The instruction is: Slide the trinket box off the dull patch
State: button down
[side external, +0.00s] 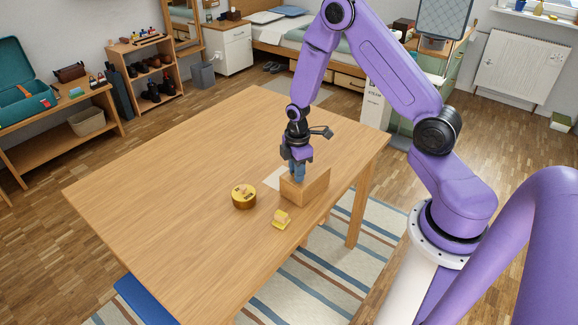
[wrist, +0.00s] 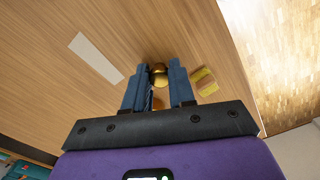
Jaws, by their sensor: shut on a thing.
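A light wooden box (side external: 312,190) stands near the table's right edge; I take it for the trinket box. My gripper (side external: 298,178) points down at the box's upper rear edge, its blue fingers meeting the box; the exact contact is hidden. In the wrist view my gripper (wrist: 160,68) has a narrow gap between its fingers, with a shiny gold round thing (wrist: 158,74) showing in it. The pale dull patch (side external: 273,178) lies beside the box, partly hidden by it. In the wrist view the patch (wrist: 95,58) is a bare rectangle left of the fingers.
A small yellow block (side external: 282,219) lies in front of the box, and shows right of the fingers in the wrist view (wrist: 204,82). The table's (side external: 165,180) left and far parts are clear.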

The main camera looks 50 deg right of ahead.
jog(key=shift+s+a, duration=0.1)
jog(key=shift+s, duration=1.2)
jog(key=c, duration=0.9)
grip_release()
jog(key=shift+o, duration=0.2)
jog(key=shift+r, duration=0.1)
notch_tip(320, 180, up, 17)
jog(key=shift+r, duration=0.15)
